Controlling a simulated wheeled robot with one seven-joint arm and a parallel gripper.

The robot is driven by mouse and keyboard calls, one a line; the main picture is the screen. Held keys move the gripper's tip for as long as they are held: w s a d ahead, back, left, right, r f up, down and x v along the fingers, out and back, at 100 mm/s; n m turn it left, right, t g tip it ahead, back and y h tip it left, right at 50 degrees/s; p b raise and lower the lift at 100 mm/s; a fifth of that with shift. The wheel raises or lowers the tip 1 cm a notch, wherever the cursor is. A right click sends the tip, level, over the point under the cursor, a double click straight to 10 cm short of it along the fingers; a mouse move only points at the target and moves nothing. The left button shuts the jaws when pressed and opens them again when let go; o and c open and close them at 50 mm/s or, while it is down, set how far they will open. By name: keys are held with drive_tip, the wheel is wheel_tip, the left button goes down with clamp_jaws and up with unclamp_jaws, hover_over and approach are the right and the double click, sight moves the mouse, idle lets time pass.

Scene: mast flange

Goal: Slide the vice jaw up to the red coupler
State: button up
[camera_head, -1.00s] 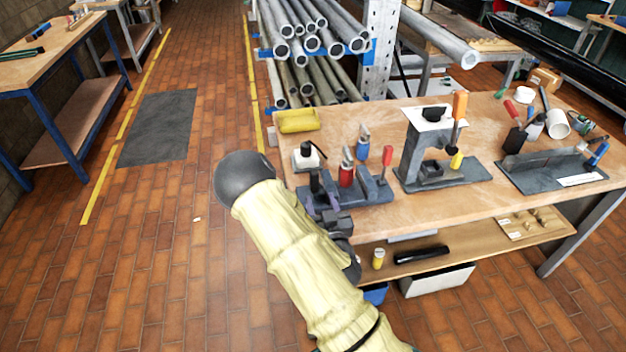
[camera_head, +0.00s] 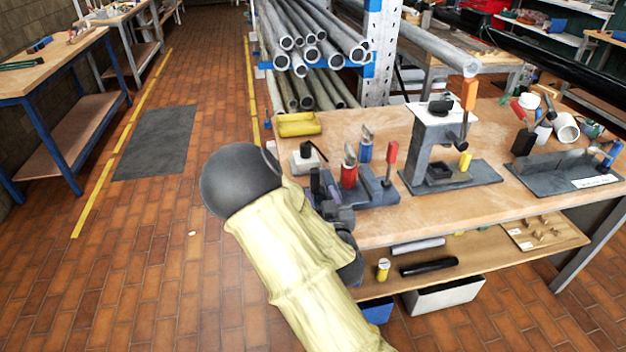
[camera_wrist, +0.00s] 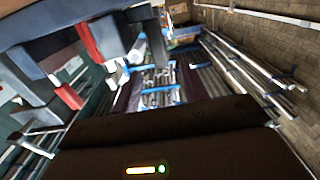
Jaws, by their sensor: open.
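The grey vice (camera_head: 378,190) lies on the near left part of the workbench. A red coupler (camera_head: 348,174) with a grey metal top stands upright at the vice. The wrist view shows grey and red parts at the left, too tilted to match surely.
A blue coupler (camera_head: 365,147) stands behind the red one, and a red-handled lever (camera_head: 391,158) rises to its right. A grey press (camera_head: 437,145) stands farther right. Bare bench top (camera_head: 440,215) lies in front.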

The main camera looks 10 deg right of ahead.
sight(313, 171)
drive_tip(key=shift+w+f+b, duration=0.15)
drive_tip(key=shift+w+b, duration=0.4)
drive_tip(key=shift+b, duration=0.2)
drive_tip(key=w+p, duration=0.1)
drive_tip(key=w, duration=0.8)
drive_tip(key=shift+r, duration=0.2)
drive_tip(key=shift+c, duration=0.4)
drive_tip(key=c, duration=0.8)
